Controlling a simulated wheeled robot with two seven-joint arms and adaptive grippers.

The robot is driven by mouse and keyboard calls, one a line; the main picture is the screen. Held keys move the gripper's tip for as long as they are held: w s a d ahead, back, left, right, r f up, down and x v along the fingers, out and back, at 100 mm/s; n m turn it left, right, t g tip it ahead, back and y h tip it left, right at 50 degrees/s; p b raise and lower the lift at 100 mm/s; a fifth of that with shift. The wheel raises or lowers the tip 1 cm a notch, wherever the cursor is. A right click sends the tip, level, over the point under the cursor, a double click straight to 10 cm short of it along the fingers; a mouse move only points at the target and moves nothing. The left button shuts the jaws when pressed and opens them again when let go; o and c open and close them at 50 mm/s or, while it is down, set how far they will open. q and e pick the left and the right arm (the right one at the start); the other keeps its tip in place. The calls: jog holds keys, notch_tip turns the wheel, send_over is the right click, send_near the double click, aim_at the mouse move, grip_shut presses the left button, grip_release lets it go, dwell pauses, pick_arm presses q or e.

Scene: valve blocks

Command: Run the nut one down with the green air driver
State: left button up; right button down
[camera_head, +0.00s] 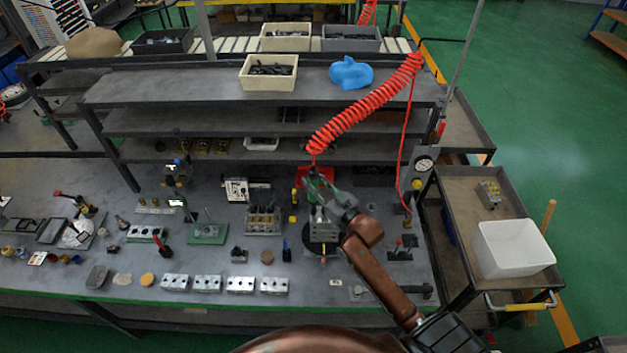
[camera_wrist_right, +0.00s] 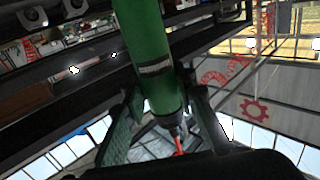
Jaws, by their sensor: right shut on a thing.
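The green air driver (camera_head: 312,184) is in my right gripper (camera_head: 325,193), with the red coiled hose rising from its top. In the right wrist view its green body (camera_wrist_right: 152,55) lies between the two fingers of the gripper (camera_wrist_right: 160,115), which is shut on it. In the head view, a grey valve block (camera_head: 320,217) stands on a round black fixture (camera_head: 322,238) just below the driver. The nuts are too small to tell apart, and I cannot tell whether the driver touches one. My left gripper is not in view.
The red coiled hose (camera_head: 365,110) runs up to the right past the shelves. A block with several brass parts (camera_head: 263,220) stands left of the fixture. Several silver blocks (camera_head: 241,285) line the bench front. A white bin (camera_head: 513,248) is on the cart at right.

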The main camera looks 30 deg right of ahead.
jog(key=shift+r+p, duration=0.25)
jog(key=shift+p, duration=0.3)
dwell(0.9)
jog(key=shift+f+b, duration=0.75)
jog(key=shift+f, duration=0.9)
jog(key=shift+r+p, duration=0.1)
jog(key=shift+p, duration=0.2)
dwell(0.7)
jog(key=shift+s+f, duration=0.1)
jog(key=shift+f, duration=0.65)
dwell(3.0)
